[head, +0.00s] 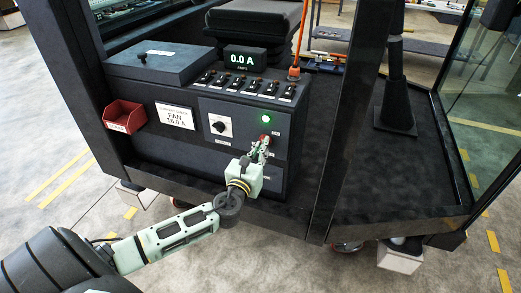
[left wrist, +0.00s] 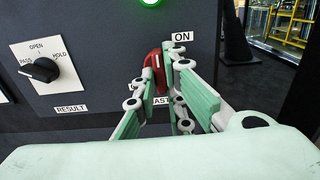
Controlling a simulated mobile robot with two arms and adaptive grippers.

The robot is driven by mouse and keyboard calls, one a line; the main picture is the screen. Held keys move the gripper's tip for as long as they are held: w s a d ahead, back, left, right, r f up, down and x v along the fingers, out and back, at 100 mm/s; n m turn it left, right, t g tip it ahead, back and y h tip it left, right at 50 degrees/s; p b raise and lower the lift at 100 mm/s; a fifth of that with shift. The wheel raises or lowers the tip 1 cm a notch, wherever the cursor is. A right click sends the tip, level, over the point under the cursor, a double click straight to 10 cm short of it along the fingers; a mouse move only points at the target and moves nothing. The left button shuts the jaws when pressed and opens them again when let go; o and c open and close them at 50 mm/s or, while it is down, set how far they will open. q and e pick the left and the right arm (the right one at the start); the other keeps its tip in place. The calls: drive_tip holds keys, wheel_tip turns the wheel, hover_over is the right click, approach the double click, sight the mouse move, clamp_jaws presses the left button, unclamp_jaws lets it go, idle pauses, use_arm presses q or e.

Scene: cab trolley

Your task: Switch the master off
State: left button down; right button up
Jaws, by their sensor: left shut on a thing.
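The red master switch knob (head: 265,137) is on the front of the dark panel, below a lit green lamp (head: 266,118). In the left wrist view the red knob (left wrist: 153,64) stands between my fingers, beside an ON label (left wrist: 182,37). A second label below it is partly covered by a finger. My left gripper (head: 262,147) is shut on the knob, with one finger on each side. The knob's exact pointer direction is hard to tell. The lamp (left wrist: 150,2) also glows green at the top edge of the left wrist view. My right gripper is not in view.
A black RESULT knob (left wrist: 40,70) points to PASS on a white plate left of the master. A display (head: 245,58) reads 0.0 A above several small switches (head: 247,85). A red bin (head: 124,116) hangs at left. A dark pillar (head: 345,120) stands at right.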

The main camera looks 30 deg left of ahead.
use_arm(q)
drive_tip(key=shift+n, duration=0.3)
drive_tip(key=shift+d+r+n+b, duration=0.1)
drive_tip(key=shift+n+b, duration=0.75)
drive_tip(key=shift+n, duration=3.45)
drive_tip(key=shift+r+n+b, duration=0.1)
drive_tip(key=shift+n+b, duration=0.7)
drive_tip(key=shift+n, duration=3.5)
drive_tip(key=c, duration=1.8)
unclamp_jaws()
